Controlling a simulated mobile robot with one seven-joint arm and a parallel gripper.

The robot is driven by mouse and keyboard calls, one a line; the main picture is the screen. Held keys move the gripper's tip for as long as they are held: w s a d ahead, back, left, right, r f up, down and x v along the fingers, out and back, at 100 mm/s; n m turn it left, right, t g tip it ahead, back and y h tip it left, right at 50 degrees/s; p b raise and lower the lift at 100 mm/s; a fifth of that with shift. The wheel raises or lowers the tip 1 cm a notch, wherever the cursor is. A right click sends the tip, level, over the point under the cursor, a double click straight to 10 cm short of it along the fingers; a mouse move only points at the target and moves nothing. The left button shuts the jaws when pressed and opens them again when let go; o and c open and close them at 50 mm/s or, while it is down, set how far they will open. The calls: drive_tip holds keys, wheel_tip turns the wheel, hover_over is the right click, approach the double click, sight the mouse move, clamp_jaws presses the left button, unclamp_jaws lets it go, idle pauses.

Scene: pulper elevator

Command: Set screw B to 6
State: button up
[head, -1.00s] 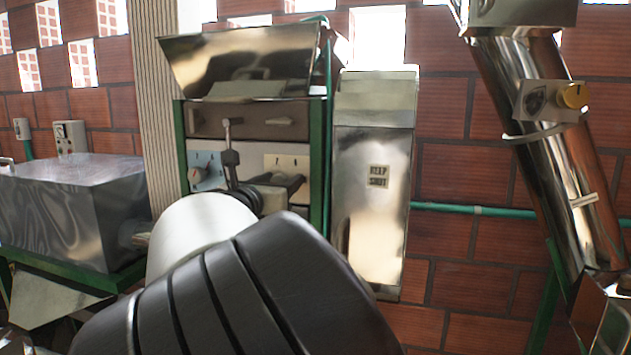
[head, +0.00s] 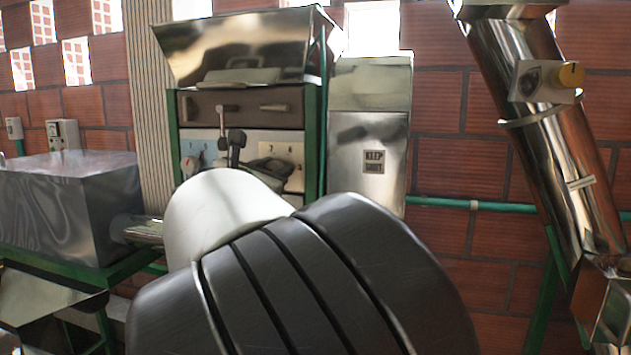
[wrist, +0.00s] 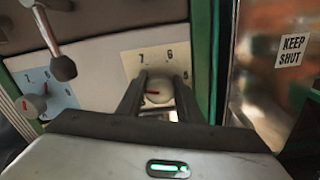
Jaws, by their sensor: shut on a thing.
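A round pale knob (wrist: 158,92) with a red mark sits on a cream dial plate (wrist: 133,66) in the wrist view. The plate shows 7, 6 and 5; the red mark points left, below the 7. The fingers of my gripper (wrist: 162,82) are shut on this knob, one on each side. A second knob (wrist: 31,105) with a red pointer sits on a blue plate (wrist: 57,94) to the left, with 7 and 6 on it. No letter naming either screw is readable. In the head view, my arm hides much of the cream plate (head: 285,150).
A lever with a dark ball end (wrist: 63,68) hangs near the blue plate. A green frame post (wrist: 202,55) and a steel cover marked KEEP SHUT (wrist: 292,50) stand to the right. A steel tube (head: 560,130) with a yellow knob (head: 570,74) is farther right.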

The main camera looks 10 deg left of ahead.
drive_tip(key=m+b, duration=0.4)
drive_tip(key=b, duration=0.1)
drive_tip(key=m+b, duration=0.2)
drive_tip(key=shift+d+f+m, duration=0.15)
drive_tip(key=shift+f+m, duration=0.15)
drive_tip(key=m+b, duration=0.9)
drive_tip(key=m, duration=0.1)
drive_tip(key=shift+m+b, duration=0.95)
drive_tip(key=shift+m, duration=0.95)
drive_tip(key=shift+r, duration=0.1)
drive_tip(key=o, duration=1)
